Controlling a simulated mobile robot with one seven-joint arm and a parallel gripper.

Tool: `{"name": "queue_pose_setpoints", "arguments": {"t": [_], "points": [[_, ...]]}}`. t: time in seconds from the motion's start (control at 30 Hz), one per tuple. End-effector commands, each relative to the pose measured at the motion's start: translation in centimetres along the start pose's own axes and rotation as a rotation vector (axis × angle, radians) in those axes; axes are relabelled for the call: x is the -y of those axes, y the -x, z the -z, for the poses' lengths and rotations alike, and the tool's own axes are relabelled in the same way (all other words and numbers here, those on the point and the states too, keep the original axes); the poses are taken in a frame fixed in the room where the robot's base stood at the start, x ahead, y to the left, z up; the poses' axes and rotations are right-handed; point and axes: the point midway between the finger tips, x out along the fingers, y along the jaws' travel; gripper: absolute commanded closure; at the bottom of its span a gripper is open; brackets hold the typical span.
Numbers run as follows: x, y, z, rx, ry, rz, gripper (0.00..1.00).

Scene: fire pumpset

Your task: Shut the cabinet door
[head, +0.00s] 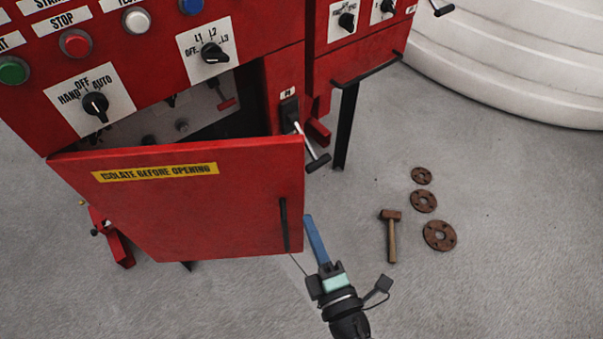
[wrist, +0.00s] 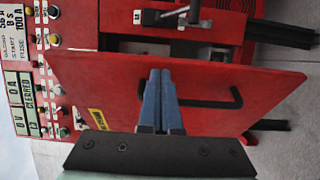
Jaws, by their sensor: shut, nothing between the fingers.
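The red cabinet door (head: 190,205) hangs partly open in the head view, with a yellow "ISOLATE BEFORE OPENING" label (head: 155,172) along its top. A black bar handle (head: 284,225) is on its right side. The dark cabinet opening (head: 185,118) shows behind the door's top edge. My gripper (head: 310,222) is shut and empty, with blue fingers just right of the door's handle edge. In the wrist view the closed fingers (wrist: 160,75) point at the door face (wrist: 120,75), overlapping it near the handle (wrist: 236,98). I cannot tell whether they touch.
A T-shaped lever (head: 312,150) sticks out from the cabinet body beside the door's upper right corner. A hammer (head: 391,237) and rusty flanges (head: 439,235) lie on the floor at right. A white tank (head: 520,55) stands at upper right.

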Motion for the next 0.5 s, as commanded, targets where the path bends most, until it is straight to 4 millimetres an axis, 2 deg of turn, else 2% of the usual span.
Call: {"name": "queue_pose_setpoints", "arguments": {"t": [0.3,0.5], "points": [[0.0,-7.0,-0.1,0.0,0.002,-0.003,1.0],[0.1,-10.2,-0.1,0.001,0.004,-0.001,1.0]]}}
